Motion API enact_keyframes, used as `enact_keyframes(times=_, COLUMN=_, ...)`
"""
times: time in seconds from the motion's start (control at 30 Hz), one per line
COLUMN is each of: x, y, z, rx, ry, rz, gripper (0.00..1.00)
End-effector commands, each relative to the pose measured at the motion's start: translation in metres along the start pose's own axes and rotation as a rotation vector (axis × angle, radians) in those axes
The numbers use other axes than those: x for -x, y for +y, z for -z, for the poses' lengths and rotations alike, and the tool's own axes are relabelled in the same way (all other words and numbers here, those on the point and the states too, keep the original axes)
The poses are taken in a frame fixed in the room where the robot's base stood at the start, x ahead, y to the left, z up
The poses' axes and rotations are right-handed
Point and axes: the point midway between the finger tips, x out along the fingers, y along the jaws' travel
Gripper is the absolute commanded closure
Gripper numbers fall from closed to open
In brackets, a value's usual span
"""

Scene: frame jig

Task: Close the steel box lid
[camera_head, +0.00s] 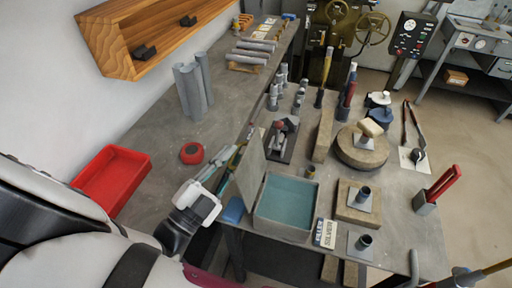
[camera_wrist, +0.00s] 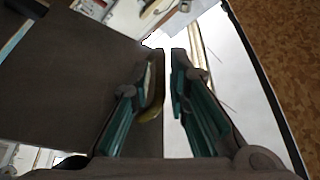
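The steel box (camera_head: 286,232) stands on the workbench, with a teal inside showing. Its lid (camera_head: 250,172) is raised and stands nearly upright along the box's left side. My gripper (camera_head: 229,162) is to the left of the lid, on its outer side. In the wrist view my gripper (camera_wrist: 166,58) shows two fingers with teal pads and a narrow gap between them. Nothing is seen held in the gap. A dark flat panel fills the left of the wrist view; I cannot tell whether it is the lid.
A labelled block (camera_head: 325,233) sits by the box's right corner. A blue block (camera_head: 233,210) is at its left. A vise-like tool (camera_head: 281,138) stands behind the box. A red tray (camera_head: 112,178) and a red round object (camera_head: 192,153) are further left.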

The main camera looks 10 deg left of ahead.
Motion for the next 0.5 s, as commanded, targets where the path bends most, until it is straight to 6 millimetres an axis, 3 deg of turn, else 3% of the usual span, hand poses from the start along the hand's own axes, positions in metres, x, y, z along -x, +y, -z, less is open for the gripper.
enact_keyframes(times=0.5, x=-0.0008, y=-0.0092, z=-0.0036, rx=-0.002, ry=-0.004, rz=0.003, gripper=0.86)
